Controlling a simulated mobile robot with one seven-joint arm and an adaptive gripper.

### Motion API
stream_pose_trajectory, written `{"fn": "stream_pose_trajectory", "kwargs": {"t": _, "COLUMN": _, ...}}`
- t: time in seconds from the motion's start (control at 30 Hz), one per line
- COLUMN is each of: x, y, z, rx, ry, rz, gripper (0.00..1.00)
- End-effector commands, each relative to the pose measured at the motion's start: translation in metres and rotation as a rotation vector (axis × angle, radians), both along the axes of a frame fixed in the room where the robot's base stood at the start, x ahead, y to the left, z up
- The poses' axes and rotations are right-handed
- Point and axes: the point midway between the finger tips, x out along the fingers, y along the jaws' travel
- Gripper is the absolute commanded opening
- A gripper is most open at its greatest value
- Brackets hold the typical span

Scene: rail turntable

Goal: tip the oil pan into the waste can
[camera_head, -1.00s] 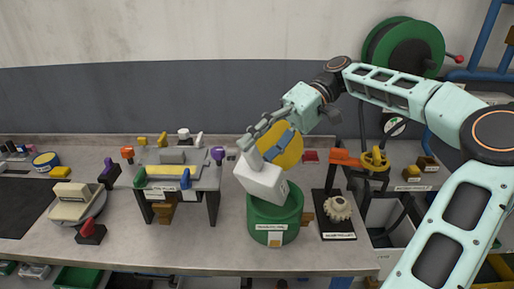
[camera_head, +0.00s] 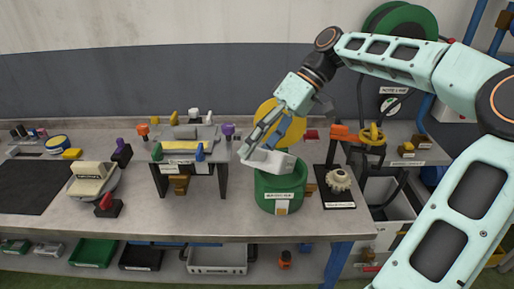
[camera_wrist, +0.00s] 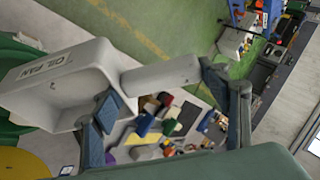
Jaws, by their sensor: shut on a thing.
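My gripper (camera_head: 264,137) is shut on the white oil pan (camera_head: 270,161). The pan is held over the mouth of the green waste can (camera_head: 268,189), tilted, with its lower edge close to the rim; I cannot tell whether they touch. In the wrist view the pan (camera_wrist: 65,75) shows its "OIL PAN" label and a stub handle between blue finger pads. Whether anything is left in the pan is not clear. The can's inside is mostly hidden by the pan. A round yellow disc (camera_head: 267,108) stands upright behind the can, partly hidden by my gripper.
A dark stand with a pale gear (camera_head: 338,180) is close right of the can. A small bench with a yellow bar (camera_head: 186,146) stands to the left. A scale-like device (camera_head: 92,178) is farther left. The table front (camera_head: 235,228) before the can is clear.

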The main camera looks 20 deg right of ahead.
Motion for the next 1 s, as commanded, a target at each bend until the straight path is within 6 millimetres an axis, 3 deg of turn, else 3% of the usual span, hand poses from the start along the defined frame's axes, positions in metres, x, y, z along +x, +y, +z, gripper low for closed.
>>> {"fn": "stream_pose_trajectory", "kwargs": {"t": 1.0, "x": -0.028, "y": 0.026, "z": -0.070, "rx": -0.376, "ry": -0.375, "rz": -0.001, "gripper": 0.29}}
